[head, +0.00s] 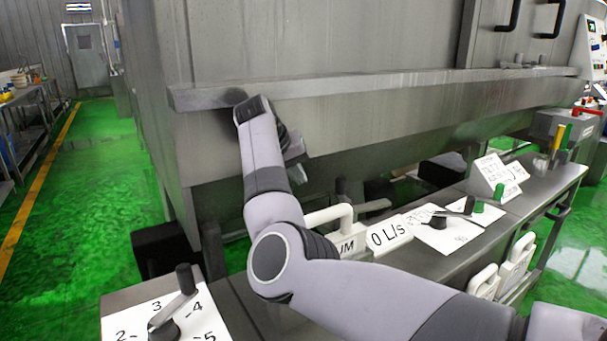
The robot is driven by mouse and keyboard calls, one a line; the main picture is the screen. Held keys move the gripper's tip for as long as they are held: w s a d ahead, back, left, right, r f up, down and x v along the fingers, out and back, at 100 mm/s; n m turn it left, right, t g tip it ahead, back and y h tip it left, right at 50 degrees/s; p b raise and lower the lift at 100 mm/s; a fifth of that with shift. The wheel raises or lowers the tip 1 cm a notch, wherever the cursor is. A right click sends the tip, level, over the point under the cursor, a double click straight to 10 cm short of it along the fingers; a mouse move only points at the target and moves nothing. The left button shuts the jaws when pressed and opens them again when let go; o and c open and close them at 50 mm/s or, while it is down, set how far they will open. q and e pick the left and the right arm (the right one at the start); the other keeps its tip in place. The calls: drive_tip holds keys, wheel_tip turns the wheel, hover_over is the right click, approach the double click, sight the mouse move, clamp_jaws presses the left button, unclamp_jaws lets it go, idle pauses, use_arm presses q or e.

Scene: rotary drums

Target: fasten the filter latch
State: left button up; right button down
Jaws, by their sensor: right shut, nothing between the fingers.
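I cannot pick out the filter latch for certain. A large grey steel housing (370,110) with a long ledge fills the middle and right of the head view. My right arm reaches in from the lower right. Its wrist is in front of the housing, near the left end of the ledge. My right gripper (296,158) is partly hidden behind my own forearm, small and dark, below the ledge. It is shut and holds nothing. I cannot tell whether it touches the housing. My left gripper is not in view.
A control bench (400,262) runs below the housing with a "0 L/s" sign (390,236), a white handle (330,213) and black knobs. A numbered dial (165,325) is at lower left. Green floor (85,200) is open at left. Black handles (550,20) are at upper right.

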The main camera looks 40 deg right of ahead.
drive_tip(key=d+f+p, duration=0.1)
drive_tip(key=d+f, duration=0.5)
drive_tip(key=d, duration=0.2)
drive_tip(key=shift+s+p, duration=0.3)
drive_tip(key=shift+s, duration=0.1)
